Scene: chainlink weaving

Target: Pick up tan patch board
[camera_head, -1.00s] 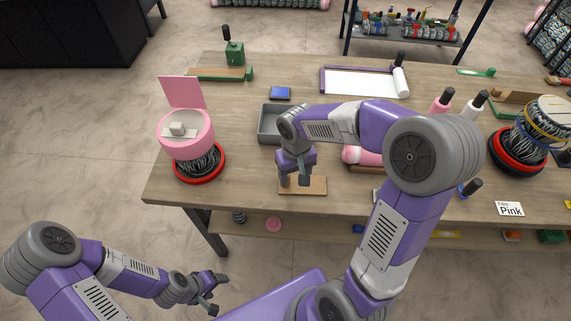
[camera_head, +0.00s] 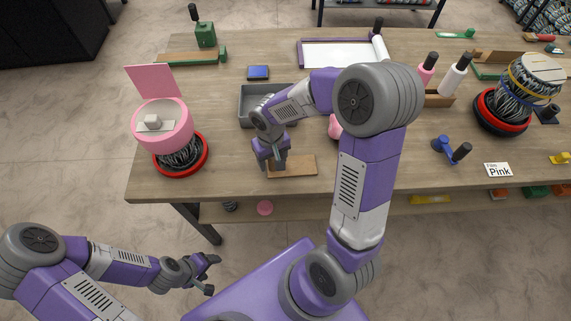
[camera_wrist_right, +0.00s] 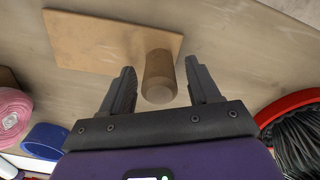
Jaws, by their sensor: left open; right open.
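The tan patch board (camera_head: 298,166) lies flat on the wooden table near its front edge, in front of the grey tray. In the right wrist view the board (camera_wrist_right: 95,38) is a flat tan rectangle with a round upright peg handle (camera_wrist_right: 159,70) at one end. My right gripper (camera_head: 275,168) is at the board's left end. Its two fingers (camera_wrist_right: 160,88) are open on either side of the handle, with a gap to it visible. My left gripper (camera_head: 208,274) is open and empty, off the table at the lower left.
A grey tray (camera_head: 246,104) stands behind the board. A pink cylinder on a red-based coil stand (camera_head: 181,160) is to the left. A pink roll (camera_head: 334,127) is partly hidden by my right arm.

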